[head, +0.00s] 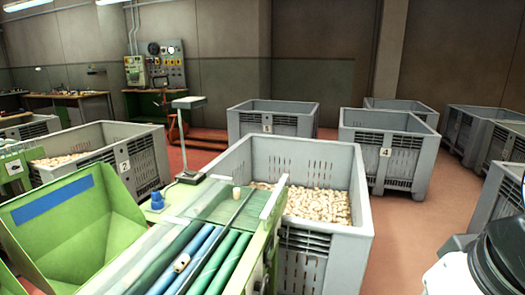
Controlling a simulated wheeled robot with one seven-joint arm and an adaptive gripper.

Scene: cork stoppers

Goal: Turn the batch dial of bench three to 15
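I cannot make out a batch dial or a bench marked three. The nearest bench is a green sorting table (265,240) with blue and green rollers. A small blue knob-like part (157,201) stands at its far left corner; no scale or number is readable on it. A green machine (14,168) at the left edge carries a small white label, too small to read. On the back wall a grey panel (172,70) has round gauges or dials, also too small to read. My gripper is not in view; only a white and black part of my arm shows at bottom right.
A large grey crate of corks (335,236) stands beside the green table. A green hopper (75,225) fills the lower left. Open reddish floor (425,215) lies at the right.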

